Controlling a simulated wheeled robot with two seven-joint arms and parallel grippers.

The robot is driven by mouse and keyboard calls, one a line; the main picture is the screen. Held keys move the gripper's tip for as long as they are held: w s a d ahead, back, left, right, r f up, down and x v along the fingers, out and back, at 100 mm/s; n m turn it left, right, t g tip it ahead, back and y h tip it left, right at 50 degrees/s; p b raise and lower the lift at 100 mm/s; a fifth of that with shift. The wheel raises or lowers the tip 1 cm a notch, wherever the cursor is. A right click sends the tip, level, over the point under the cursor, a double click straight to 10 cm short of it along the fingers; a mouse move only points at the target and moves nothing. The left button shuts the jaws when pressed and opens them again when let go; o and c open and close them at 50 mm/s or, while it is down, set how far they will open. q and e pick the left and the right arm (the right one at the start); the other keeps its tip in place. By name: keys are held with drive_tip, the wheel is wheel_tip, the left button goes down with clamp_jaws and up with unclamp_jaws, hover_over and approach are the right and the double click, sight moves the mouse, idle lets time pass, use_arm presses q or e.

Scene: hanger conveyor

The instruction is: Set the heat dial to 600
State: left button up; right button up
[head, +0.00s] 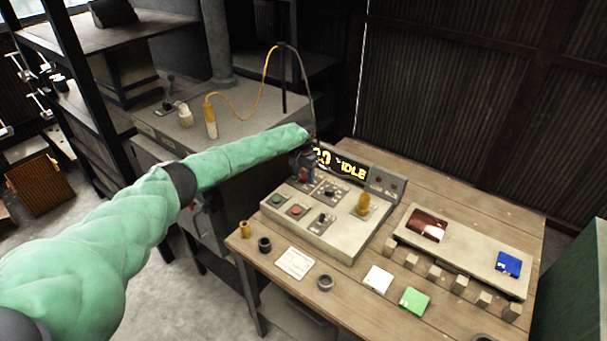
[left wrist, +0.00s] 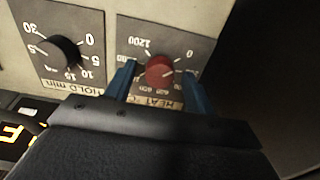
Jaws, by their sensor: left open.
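The heat dial is a red round knob (left wrist: 160,70) on a dark plate marked HEAT, with 0 and 1200 at its ends, in the left wrist view. I cannot clearly tell where its pointer stands. My left gripper (head: 304,172) is over the back left of the control box (head: 340,237). In the left wrist view its blue fingers stand on either side of the knob, open and apart from it as far as I can tell. In the head view the gripper partly hides the dial. My right gripper is not in view.
The black hold dial (left wrist: 65,53) sits beside the heat dial. Several small objects lie on the wooden table (head: 470,196).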

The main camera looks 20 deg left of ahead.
use_arm(q)
drive_tip(key=c, duration=1)
